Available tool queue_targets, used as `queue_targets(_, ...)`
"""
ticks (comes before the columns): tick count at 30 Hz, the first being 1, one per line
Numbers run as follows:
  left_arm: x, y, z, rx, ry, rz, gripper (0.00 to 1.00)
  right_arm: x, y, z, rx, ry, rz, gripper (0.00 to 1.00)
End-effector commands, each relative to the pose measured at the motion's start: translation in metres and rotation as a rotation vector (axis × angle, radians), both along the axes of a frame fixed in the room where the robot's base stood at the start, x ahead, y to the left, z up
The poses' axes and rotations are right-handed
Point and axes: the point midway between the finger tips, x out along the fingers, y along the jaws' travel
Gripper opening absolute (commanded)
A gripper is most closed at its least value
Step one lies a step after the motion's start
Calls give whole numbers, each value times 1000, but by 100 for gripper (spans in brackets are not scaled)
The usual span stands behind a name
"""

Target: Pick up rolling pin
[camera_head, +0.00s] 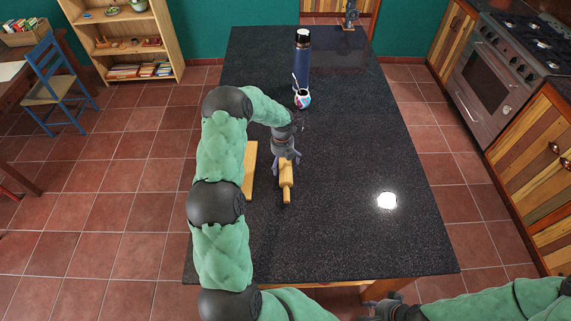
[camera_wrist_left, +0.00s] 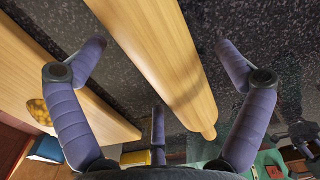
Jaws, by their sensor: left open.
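The wooden rolling pin (camera_head: 286,178) lies on the dark countertop, its handle pointing toward the front. My left gripper (camera_head: 287,158) is over its far part in the head view. In the left wrist view the rolling pin (camera_wrist_left: 155,50) runs between the spread fingers of my left gripper (camera_wrist_left: 155,65). The fingers are open, and I see gaps between them and the pin. Whether the gripper touches the pin is hidden. My right gripper (camera_head: 385,306) is low at the bottom edge, beyond the counter's front, and its fingers are unclear.
A wooden board (camera_head: 250,172) lies just left of the pin; it also shows in the left wrist view (camera_wrist_left: 50,75). A dark blue bottle (camera_head: 302,60) and a colourful cup (camera_head: 302,99) stand farther back. The countertop (camera_head: 350,150) is clear to the right.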

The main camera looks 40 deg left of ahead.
Motion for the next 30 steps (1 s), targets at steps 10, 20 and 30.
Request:
queue_targets(10,0,0,-13,1,-1,-1,99,0,0,0,0,0,0,36)
queue_targets(20,0,0,-13,0,0,-1,38,0,0,0,0,0,0,36)
queue_targets(30,1,0,-7,2,-4,0,38,0,0,0,0,0,0,36)
